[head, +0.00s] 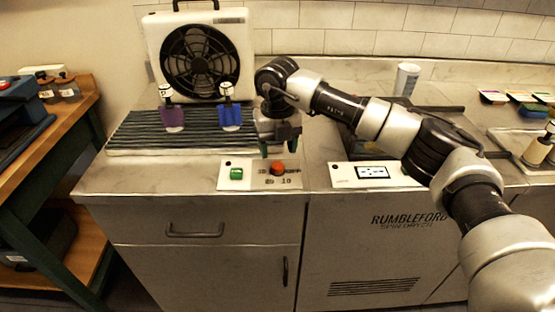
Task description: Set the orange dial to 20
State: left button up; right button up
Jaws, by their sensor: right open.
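The orange dial (277,168) is a small round knob on a white control panel (252,184) at the front edge of the counter. Small dark markings surround it, with numbers below that are too small to read surely; where the dial points cannot be told. My right gripper (279,150) is open and points down just above and behind the dial, with its green-tipped fingers close to it. Whether they touch the dial cannot be told. My left gripper is not in view.
A green switch (236,173) sits left of the dial. A display panel (345,183) lies right. A white cup (407,80) stands behind my arm.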

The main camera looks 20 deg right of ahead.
aim_at(278, 164)
notch_tip(278, 164, up, 6)
dwell(0.5)
